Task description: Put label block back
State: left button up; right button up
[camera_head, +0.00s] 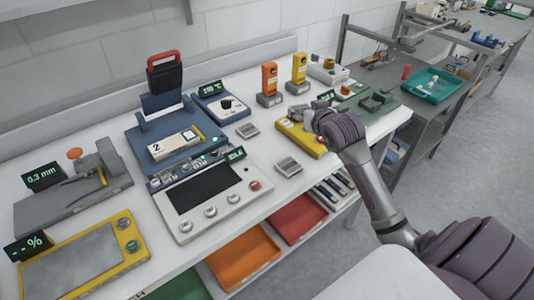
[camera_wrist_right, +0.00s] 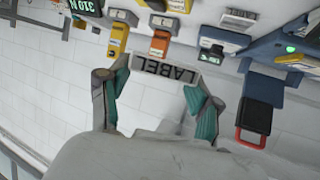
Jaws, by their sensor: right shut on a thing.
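My right gripper (camera_head: 309,119) is over the right part of the white bench. In the right wrist view its two green-padded fingers (camera_wrist_right: 156,88) are on either side of a grey block with the word LABEL (camera_wrist_right: 165,72), shut on it. In the head view the block is mostly hidden by the gripper and hard to make out. A yellow device (camera_head: 302,140) lies just below the gripper; I cannot tell whether the block touches it. My left gripper is not in view.
An orange holder (camera_head: 270,80) and a yellow holder (camera_head: 299,70) stand behind the gripper. Small grey pads (camera_head: 288,167) lie to the left. A blue station with block 2 (camera_head: 175,146) and a control panel (camera_head: 211,196) fill the bench's middle. A green fixture (camera_head: 368,104) is at right.

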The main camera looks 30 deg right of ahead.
jog(key=shift+w+d+r, duration=0.1)
jog(key=shift+d+r, duration=0.1)
jog(key=shift+d, duration=0.55)
jog(key=shift+w+a, duration=0.1)
jog(key=shift+w, duration=0.05)
jog(key=p, duration=0.2)
send_over(268, 154)
jog(key=f, duration=0.6)
jog(key=shift+d+f, duration=0.15)
jog(key=shift+d, duration=0.05)
jog(key=shift+w+a+f, duration=0.1)
jog(key=shift+a+f, duration=0.05)
jog(key=shift+f, duration=0.1)
notch_tip(268, 154, down, 4)
jog(key=shift+r+p, duration=0.1)
jog(key=shift+p, duration=0.2)
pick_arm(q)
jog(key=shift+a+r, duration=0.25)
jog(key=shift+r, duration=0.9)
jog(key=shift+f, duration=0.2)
pick_arm(e)
jog(key=shift+f, duration=0.4)
pick_arm(q)
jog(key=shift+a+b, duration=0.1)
jog(key=shift+b, duration=0.2)
pick_arm(e)
jog(key=shift+a+f, duration=0.1)
jog(key=shift+f, duration=0.15)
